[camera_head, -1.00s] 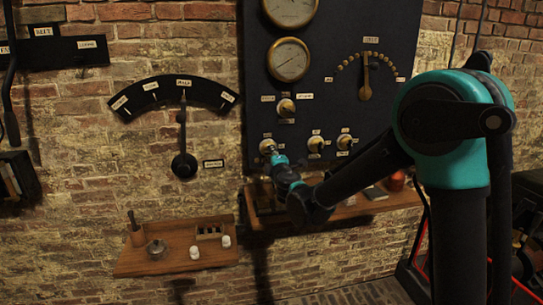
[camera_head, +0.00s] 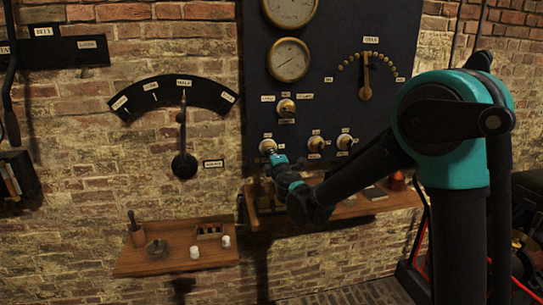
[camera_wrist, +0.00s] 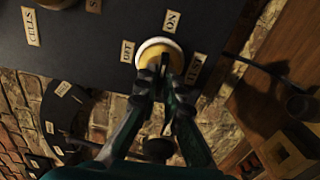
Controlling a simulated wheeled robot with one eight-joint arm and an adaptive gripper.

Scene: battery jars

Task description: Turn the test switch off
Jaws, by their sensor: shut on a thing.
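The test switch (camera_wrist: 152,47) is a round brass knob with a white rim on the dark panel, with labels reading OFF, ON and TEST around it. It also shows at the panel's lower left in the head view (camera_head: 267,145). My gripper (camera_wrist: 160,80) has its fingers at the switch's near side, closed on its small dark lever. In the head view my gripper (camera_head: 277,158) reaches the switch from the lower right. The fingers hide much of the lever, so I cannot tell exactly which label it points at.
Two similar switches (camera_head: 316,144) (camera_head: 345,142) sit to the right on the panel (camera_head: 340,105), with another knob (camera_head: 286,107) above. A wooden shelf (camera_head: 160,261) with small items stands below left. A large lever (camera_head: 184,165) hangs on the brick wall to the left.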

